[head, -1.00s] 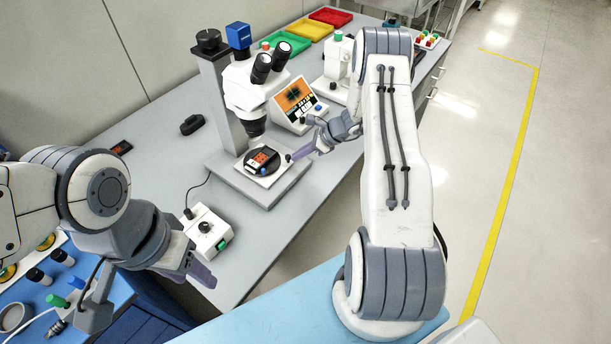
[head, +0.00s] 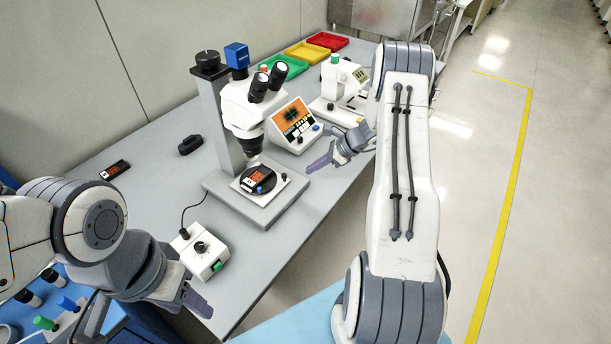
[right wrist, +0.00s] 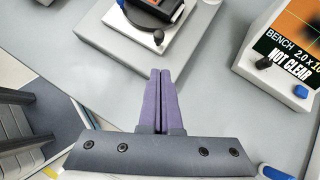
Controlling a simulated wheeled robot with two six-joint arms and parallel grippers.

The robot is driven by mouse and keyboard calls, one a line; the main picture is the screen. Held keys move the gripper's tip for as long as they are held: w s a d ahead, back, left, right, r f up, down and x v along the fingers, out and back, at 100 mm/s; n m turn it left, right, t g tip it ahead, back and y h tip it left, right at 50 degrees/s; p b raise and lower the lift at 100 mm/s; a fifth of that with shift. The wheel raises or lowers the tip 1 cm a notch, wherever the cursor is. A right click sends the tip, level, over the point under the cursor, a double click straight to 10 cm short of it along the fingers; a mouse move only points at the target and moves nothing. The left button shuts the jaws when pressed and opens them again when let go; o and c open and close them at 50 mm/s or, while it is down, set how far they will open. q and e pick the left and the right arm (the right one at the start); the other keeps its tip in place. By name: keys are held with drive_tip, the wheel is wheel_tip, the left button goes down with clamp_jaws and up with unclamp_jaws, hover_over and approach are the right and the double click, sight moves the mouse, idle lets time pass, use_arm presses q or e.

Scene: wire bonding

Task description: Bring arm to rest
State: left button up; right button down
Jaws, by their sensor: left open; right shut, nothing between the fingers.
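My right gripper (head: 318,166) is shut and empty, above the grey bench to the right of the microscope stage. Its two purple fingers lie together in the right wrist view (right wrist: 160,98), pointing toward the microscope base (right wrist: 125,50) but apart from it. My left gripper (head: 150,322) is at the lower left, open, near the bench's front edge, with part of it hidden by its own wrist. The microscope (head: 245,110) stands on the bench with a dark round stage (head: 258,180) holding a small black and orange part (head: 250,178).
A display box (head: 293,122) reading "NOT CLEAR" in the right wrist view stands right of the microscope. A white control box (head: 200,250) sits nearer me. Green (head: 283,68), yellow (head: 309,52) and red (head: 328,41) trays lie at the back. Floor at right is clear.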

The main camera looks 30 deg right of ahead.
drive_tip(key=d+f+v, duration=0.1)
drive_tip(key=v, duration=0.5)
drive_tip(key=s+a+r+n+g+h, duration=0.1)
drive_tip(key=s+a+r+n+g, duration=0.2)
drive_tip(key=a+n, duration=0.5)
drive_tip(key=s+a+r+n+g+b, duration=0.1)
drive_tip(key=s+a+r+n, duration=0.3)
drive_tip(key=a, duration=0.7)
drive_tip(key=s+a+r+n+g+h, duration=0.1)
drive_tip(key=s+a+r+n+g, duration=0.15)
drive_tip(key=a+r+n, duration=0.55)
drive_tip(key=s+a+n+h, duration=0.2)
drive_tip(key=s+n, duration=0.4)
drive_tip(key=s, duration=0.4)
drive_tip(key=s+a+r+n+t+h, duration=0.1)
drive_tip(key=s+a+n, duration=0.4)
drive_tip(key=s, duration=0.5)
drive_tip(key=shift+s+a+n+h, duration=0.25)
drive_tip(key=shift+n+h, duration=0.25)
drive_tip(key=shift+n, duration=0.5)
